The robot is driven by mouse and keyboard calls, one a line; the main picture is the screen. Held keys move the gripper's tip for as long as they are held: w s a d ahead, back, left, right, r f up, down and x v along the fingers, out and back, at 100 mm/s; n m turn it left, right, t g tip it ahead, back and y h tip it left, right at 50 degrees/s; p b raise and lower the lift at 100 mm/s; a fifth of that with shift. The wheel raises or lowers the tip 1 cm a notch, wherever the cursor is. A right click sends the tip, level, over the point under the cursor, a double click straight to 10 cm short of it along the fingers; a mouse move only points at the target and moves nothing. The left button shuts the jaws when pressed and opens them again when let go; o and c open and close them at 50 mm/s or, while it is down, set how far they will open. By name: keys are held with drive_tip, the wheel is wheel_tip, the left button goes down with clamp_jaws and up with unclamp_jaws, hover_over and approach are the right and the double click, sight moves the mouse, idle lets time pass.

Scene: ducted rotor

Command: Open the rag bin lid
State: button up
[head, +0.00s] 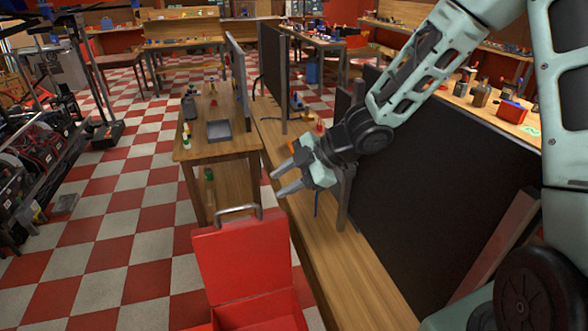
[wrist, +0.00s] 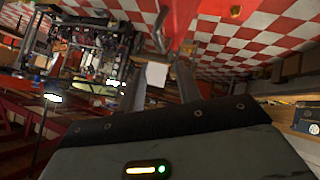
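The rag bin (head: 262,312) is a red box at the bottom of the head view, cut off by the lower edge. Its red lid (head: 244,258) stands raised at the back of the box, so part of the inside shows. A grey metal handle (head: 240,212) sits on the lid's upper edge. My gripper (head: 275,183) is up and to the right of the handle, apart from it. Its two fingers are spread with nothing between them.
A wooden bench (head: 340,270) with dark upright panels (head: 430,200) runs along the right, under my arm. A wooden table (head: 215,148) with a grey tray (head: 219,130) stands behind the bin. Black machinery (head: 40,150) is at the left. The checkered floor (head: 125,220) between is mostly clear.

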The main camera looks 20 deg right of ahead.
drive_tip(key=shift+v, duration=1.4)
drive_tip(key=s+a+f+m+h+b, duration=0.3)
drive_tip(key=s+f+m+h+b, duration=0.3)
drive_tip(key=f+b, duration=0.15)
drive_tip(key=s+a+f+m+g+h+b, duration=0.1)
drive_tip(key=s+m+g+b, duration=0.1)
drive_tip(key=s, duration=0.8)
drive_tip(key=s+a+f+m+g+h+b, duration=0.1)
drive_tip(key=s+b, duration=0.4)
drive_tip(key=s, duration=0.5)
drive_tip(key=shift+a+f+m+g, duration=0.35)
drive_tip(key=shift+f+m+g, duration=0.35)
drive_tip(key=shift+m, duration=0.5)
drive_tip(key=shift+r, duration=0.1)
